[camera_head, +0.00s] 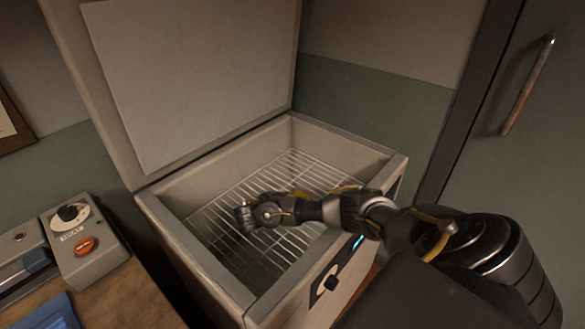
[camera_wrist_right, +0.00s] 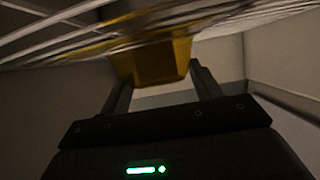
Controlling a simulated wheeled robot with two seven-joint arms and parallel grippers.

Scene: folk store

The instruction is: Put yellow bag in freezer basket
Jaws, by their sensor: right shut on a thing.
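The yellow bag (camera_wrist_right: 160,62) is between the two fingers of my right gripper (camera_wrist_right: 158,76) in the right wrist view. The gripper is shut on it. Wire rods of the freezer basket (camera_wrist_right: 60,40) run across the top of that view, close to the bag. In the head view the freezer (camera_head: 325,139) stands open, with the wire basket (camera_head: 215,215) inside. My right arm reaches over it from the right. Its gripper is not clearly visible there. A small yellow patch shows behind the arm; I cannot tell if it is the bag. My left gripper is out of view.
The raised freezer lid (camera_head: 190,75) stands at the back. A counter (camera_head: 135,295) with a grey control box (camera_head: 85,245) is at the lower left. A tall door with a handle (camera_head: 530,85) is at the right. The basket's left part looks empty.

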